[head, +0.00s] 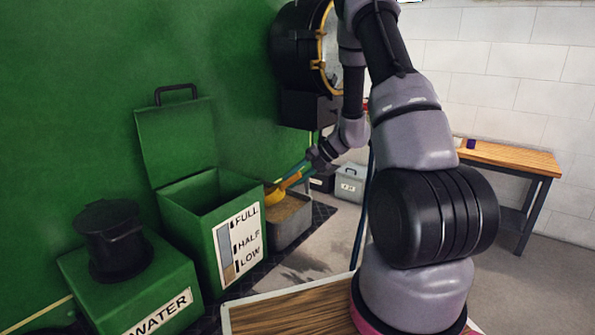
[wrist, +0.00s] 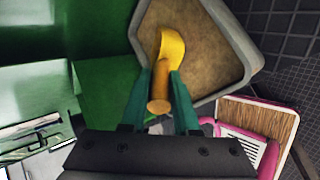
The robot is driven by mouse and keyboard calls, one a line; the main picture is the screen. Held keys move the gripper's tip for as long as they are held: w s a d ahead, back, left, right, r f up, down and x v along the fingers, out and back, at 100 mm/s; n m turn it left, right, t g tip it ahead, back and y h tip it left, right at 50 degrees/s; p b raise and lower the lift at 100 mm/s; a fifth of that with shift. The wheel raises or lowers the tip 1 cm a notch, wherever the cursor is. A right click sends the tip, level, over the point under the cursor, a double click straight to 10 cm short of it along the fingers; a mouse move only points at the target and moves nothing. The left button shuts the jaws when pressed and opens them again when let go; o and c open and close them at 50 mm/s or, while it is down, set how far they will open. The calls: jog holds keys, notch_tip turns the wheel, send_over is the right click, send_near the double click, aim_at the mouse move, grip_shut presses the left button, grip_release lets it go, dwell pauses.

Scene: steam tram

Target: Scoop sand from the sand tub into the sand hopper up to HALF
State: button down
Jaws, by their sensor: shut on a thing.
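The green sand hopper (head: 190,235) stands against the green wall with its lid (head: 176,140) raised. Its front gauge (head: 238,245) reads FULL, HALF and LOW, and a brown strip shows at the bottom, near LOW. The grey sand tub (head: 292,232) stands just right of the hopper, with brown sand (wrist: 205,55) inside. My gripper (head: 303,168) is shut on the wooden handle of the yellow scoop (wrist: 172,43). The scoop also shows in the head view (head: 277,192), over the tub's near left edge. I cannot tell whether it holds sand or touches it.
A green WATER box (head: 135,285) with a black round lid (head: 112,235) is left of the hopper. A grey box (head: 349,183) stands beyond the tub. A wooden table (head: 515,158) is at the back right. A wooden-topped surface (head: 290,308) lies in front.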

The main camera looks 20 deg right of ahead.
aim_at(283, 193)
jog(key=f, duration=0.2)
jog(key=shift+w+a+f, duration=0.15)
jog(key=shift+a+f, duration=0.1)
jog(key=shift+f, duration=0.1)
jog(key=shift+d+f+t+y, duration=0.1)
jog(key=shift+f+t+y, duration=0.45)
jog(key=shift+y, duration=0.35)
jog(key=shift+d+r+t+y, duration=0.2)
jog(key=shift+r+t+y, duration=0.15)
jog(key=shift+r+y, duration=0.4)
jog(key=r, duration=0.1)
jog(key=y, duration=0.1)
jog(key=s+d+r, duration=0.1)
jog(key=shift+r+n+t+y, duration=0.3)
jog(key=shift+t+y, duration=0.05)
jog(key=shift+t, duration=0.05)
jog(key=shift+s+d+r+y, duration=0.1)
jog(key=shift+d+r+y, duration=0.15)
jog(key=shift+r, duration=0.35)
jog(key=shift+s+d+r+y, duration=0.1)
jog(key=shift+r+y, duration=0.25)
jog(key=shift+r, duration=0.2)
